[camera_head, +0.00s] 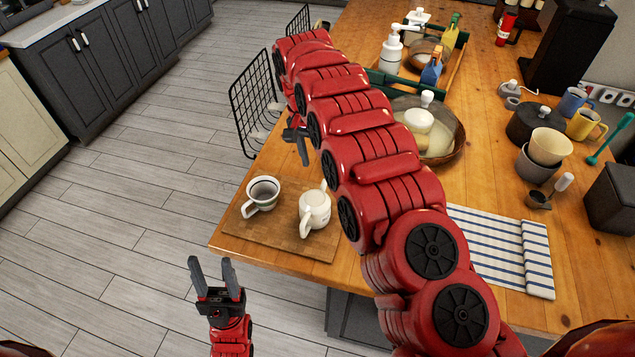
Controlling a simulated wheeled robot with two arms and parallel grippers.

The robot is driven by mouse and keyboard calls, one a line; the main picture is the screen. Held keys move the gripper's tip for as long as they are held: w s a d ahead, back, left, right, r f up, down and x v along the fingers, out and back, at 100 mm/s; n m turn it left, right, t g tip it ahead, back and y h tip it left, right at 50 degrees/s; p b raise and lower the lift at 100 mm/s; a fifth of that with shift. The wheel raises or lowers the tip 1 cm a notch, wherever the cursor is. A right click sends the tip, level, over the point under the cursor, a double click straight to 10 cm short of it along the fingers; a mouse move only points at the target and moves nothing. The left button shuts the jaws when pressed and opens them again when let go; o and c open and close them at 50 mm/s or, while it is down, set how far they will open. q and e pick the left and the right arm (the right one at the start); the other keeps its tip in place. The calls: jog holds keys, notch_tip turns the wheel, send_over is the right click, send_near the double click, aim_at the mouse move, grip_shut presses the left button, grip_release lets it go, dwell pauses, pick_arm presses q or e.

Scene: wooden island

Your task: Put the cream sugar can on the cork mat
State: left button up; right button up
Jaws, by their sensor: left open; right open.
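A flat brown mat (268,237), which looks like the cork mat, lies at the island's near left corner. A cream-white lidded pot with a handle (315,210) stands upright on its right side; I cannot tell whether it is the sugar can. A white cup with a dark inside (262,193) stands left of it on the mat. My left gripper (212,265) is open and empty, over the floor in front of the island. My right gripper (303,148) is open beyond the mat, partly hidden by my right arm, which crosses the view and covers part of the island.
A black wire rack (253,105) is at the island's left edge. A pan (452,140) with pale items stands behind my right arm. A striped cloth (505,250), stacked bowls (550,147) and a dark lidded pot (530,122) are on the right. A tray (455,72) holds bottles.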

jog(key=shift+a+r, duration=0.1)
jog(key=shift+r, duration=0.8)
